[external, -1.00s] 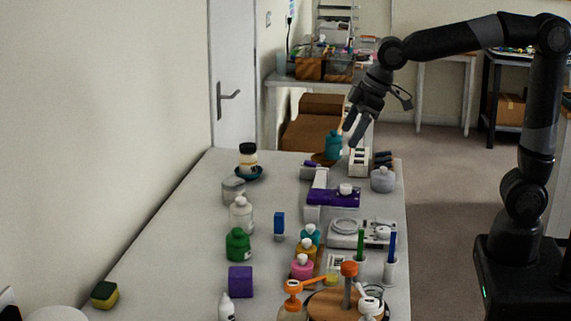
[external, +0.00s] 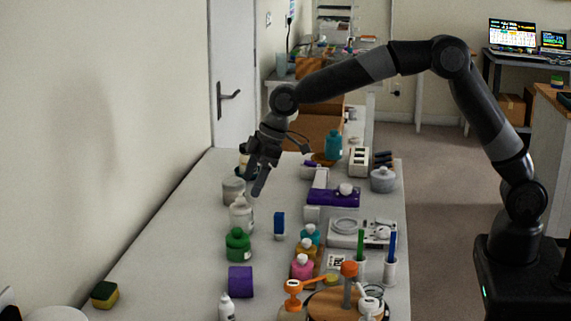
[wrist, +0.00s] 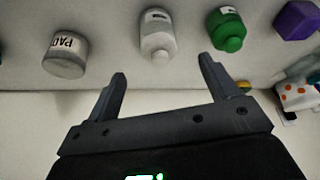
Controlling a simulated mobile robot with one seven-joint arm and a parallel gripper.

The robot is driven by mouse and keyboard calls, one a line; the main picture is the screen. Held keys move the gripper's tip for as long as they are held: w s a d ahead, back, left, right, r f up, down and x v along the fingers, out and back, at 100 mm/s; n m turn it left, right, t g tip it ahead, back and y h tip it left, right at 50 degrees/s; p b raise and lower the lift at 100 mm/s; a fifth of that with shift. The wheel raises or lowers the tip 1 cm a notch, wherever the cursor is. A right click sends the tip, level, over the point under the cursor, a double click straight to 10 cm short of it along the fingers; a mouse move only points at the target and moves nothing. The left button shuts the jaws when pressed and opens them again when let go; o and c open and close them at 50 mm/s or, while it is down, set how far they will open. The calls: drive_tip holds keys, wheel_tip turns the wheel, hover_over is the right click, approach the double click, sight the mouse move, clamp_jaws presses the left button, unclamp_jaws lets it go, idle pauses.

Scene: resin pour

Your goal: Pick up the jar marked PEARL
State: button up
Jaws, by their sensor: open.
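A whitish bottle-shaped jar (external: 241,218) stands upright on the left part of the table, between a pale grey tub and a green jar. Its small label is too small to read, so I cannot confirm it says PEARL. My gripper (external: 256,180) is above and just behind it, pointing down, open and empty. In the wrist view the whitish jar (wrist: 157,38) lies ahead of the gap between my fingers (wrist: 163,68), apart from them. The tub (wrist: 66,55) to its left has a label starting "PA", and the green jar (wrist: 227,30) is to its right.
The green jar (external: 238,246) and grey tub (external: 233,191) stand close on either side.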

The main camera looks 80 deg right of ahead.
sight(245, 203)
drive_tip(key=x, duration=1)
drive_tip(key=shift+s+d, duration=0.15)
drive_tip(key=shift+c, duration=0.3)
drive_tip(key=c, duration=1.2)
